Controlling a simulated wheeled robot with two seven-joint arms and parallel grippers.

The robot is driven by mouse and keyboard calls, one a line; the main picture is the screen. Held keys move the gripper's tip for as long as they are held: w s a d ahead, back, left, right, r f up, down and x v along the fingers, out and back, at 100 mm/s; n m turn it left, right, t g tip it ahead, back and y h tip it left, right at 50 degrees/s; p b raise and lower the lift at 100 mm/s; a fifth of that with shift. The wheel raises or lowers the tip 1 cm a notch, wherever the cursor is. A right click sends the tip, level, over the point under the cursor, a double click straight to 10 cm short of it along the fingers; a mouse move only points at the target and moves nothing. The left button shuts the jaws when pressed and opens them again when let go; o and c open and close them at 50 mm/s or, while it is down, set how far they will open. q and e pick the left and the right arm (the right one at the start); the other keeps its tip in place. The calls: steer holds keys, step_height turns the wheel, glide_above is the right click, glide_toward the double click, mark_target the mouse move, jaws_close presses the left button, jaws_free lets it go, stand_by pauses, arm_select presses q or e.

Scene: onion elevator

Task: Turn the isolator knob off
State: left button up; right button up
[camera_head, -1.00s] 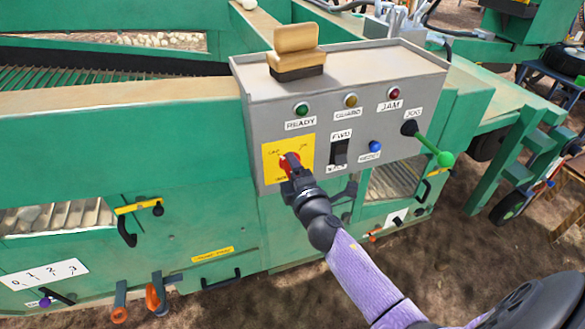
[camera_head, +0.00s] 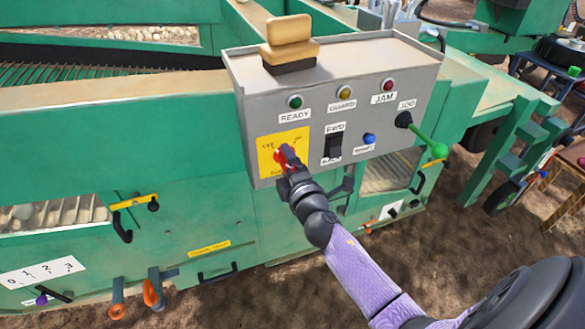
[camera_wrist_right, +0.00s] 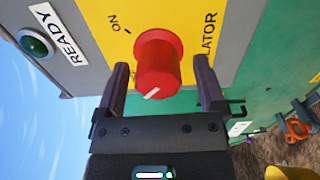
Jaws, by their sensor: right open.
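The isolator knob (camera_head: 281,156) is red and sits on a yellow plate (camera_head: 266,168) at the lower left of the grey control box. In the right wrist view the knob (camera_wrist_right: 157,66) shows a white mark on its near face, pointing to the lower left, away from the ON label (camera_wrist_right: 114,22). My right gripper (camera_head: 287,158) is at the knob and partly covers it in the head view. In the right wrist view its open fingers (camera_wrist_right: 160,75) stand on either side of the knob, with gaps visible. My left gripper is not in view.
The grey box (camera_head: 350,72) also carries READY, GUARD and JAM lamps, a black switch (camera_head: 333,146), a blue button (camera_head: 369,138) and a green-tipped lever (camera_head: 438,150). A tan-and-black block (camera_head: 290,45) stands on top. Green machine panels surround the box.

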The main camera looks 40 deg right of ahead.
steer(key=v, duration=0.9)
steer(key=shift+s+a, duration=0.1)
